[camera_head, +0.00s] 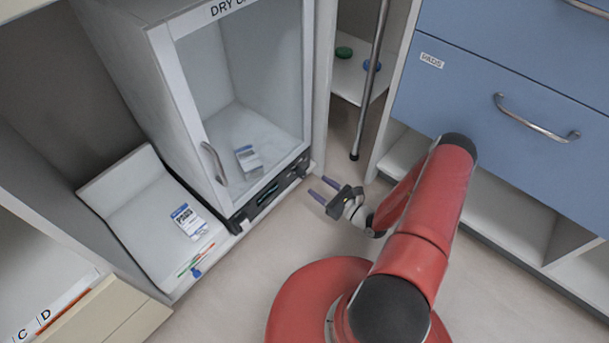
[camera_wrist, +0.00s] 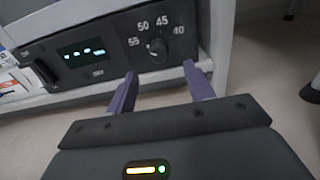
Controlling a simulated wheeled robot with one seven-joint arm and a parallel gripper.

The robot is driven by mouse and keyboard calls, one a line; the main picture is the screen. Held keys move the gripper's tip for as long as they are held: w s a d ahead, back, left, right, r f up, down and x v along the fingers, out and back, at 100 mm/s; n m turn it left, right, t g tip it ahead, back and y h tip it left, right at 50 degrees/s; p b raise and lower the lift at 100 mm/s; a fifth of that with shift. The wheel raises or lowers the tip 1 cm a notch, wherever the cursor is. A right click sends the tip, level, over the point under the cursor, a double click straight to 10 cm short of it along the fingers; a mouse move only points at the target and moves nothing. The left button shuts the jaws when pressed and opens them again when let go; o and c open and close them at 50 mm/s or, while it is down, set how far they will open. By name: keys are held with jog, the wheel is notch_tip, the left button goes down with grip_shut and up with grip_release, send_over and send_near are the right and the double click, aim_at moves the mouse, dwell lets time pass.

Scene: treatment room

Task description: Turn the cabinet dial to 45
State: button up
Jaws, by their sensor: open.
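The cabinet dial (camera_wrist: 158,50) is a round black knob on the dark control panel (camera_wrist: 100,52) in the wrist view. Marks 55, 50, 45 and 40 run around it from left to right. Where its pointer stands is too small to tell surely. The panel runs along the bottom front of the dry cabinet (camera_head: 185,110) in the head view. My gripper (camera_head: 318,188) is open and empty, its purple fingers pointing at the panel's right end. In the wrist view my gripper (camera_wrist: 160,76) has its fingertips to either side of the dial and below it, apparently short of it.
The cabinet's glass door (camera_head: 255,75) is shut, with a handle (camera_head: 215,163) on its left. A small box (camera_head: 248,158) shows behind the glass. A white tray (camera_head: 135,200) holds a labelled packet (camera_head: 188,221) at left. A grey pole (camera_head: 371,80) and blue drawers (camera_head: 470,90) stand at right.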

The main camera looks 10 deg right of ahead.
aim_at(304, 176)
jog(key=x, duration=0.7)
jog(key=shift+b, duration=0.35)
jog(key=c, duration=1)
jog(key=shift+s, duration=0.1)
